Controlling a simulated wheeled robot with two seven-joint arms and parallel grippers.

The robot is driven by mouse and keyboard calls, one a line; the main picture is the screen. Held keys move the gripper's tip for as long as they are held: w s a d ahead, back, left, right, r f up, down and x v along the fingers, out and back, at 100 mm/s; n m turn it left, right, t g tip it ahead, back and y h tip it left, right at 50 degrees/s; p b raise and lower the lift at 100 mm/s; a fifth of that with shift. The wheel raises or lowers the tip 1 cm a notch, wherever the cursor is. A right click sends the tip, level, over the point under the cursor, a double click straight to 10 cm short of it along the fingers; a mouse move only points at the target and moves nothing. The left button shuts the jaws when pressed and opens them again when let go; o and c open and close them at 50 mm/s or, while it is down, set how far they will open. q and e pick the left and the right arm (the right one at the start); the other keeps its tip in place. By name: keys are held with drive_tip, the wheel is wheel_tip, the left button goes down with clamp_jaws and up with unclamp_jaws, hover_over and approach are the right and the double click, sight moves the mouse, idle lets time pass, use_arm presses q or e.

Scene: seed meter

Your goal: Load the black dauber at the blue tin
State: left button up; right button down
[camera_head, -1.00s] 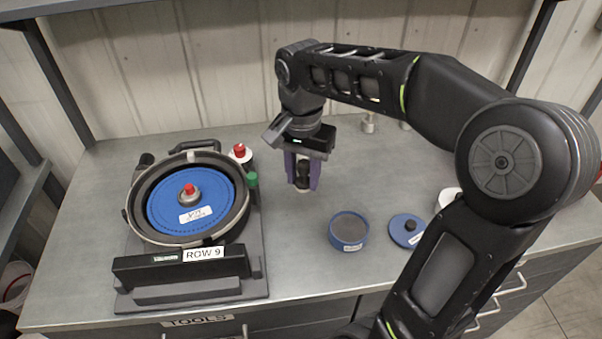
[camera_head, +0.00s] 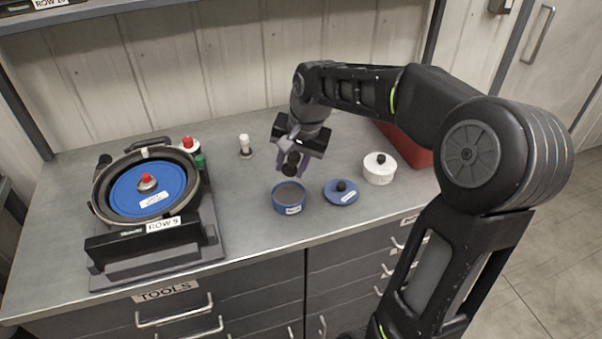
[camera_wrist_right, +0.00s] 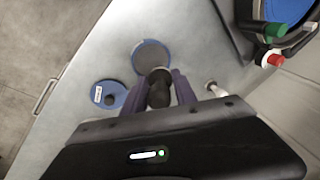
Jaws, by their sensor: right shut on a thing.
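The black dauber (camera_head: 291,164) is held in my right gripper (camera_head: 288,163), and its dark head points down. The gripper is above the bench, just behind the open blue tin (camera_head: 289,208). The tin holds a dark grey fill or pad. In the right wrist view the dauber (camera_wrist_right: 158,88) sits between the two purple fingers, with the blue tin (camera_wrist_right: 151,55) just beyond it. The dauber appears apart from the tin. The tin's blue lid (camera_head: 341,194) lies to its right with a black knob. My left gripper is out of view.
The seed meter (camera_head: 145,190) with a blue disc stands at the left. A pale dauber (camera_head: 245,146) stands upright behind the tin. A white tin (camera_head: 380,170) and a red bin (camera_head: 412,150) are to the right. The bench between meter and blue tin is clear.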

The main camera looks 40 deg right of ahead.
sight(293, 177)
drive_tip(key=shift+w+d+f, duration=0.1)
drive_tip(key=shift+w, duration=0.2)
drive_tip(key=shift+s, duration=0.1)
drive_tip(key=shift+f, duration=0.1)
drive_tip(key=shift+f+b, duration=2.25)
drive_tip(key=shift+f, duration=0.65)
drive_tip(key=shift+f+b, duration=0.55)
drive_tip(key=shift+f, duration=0.15)
idle(0.4)
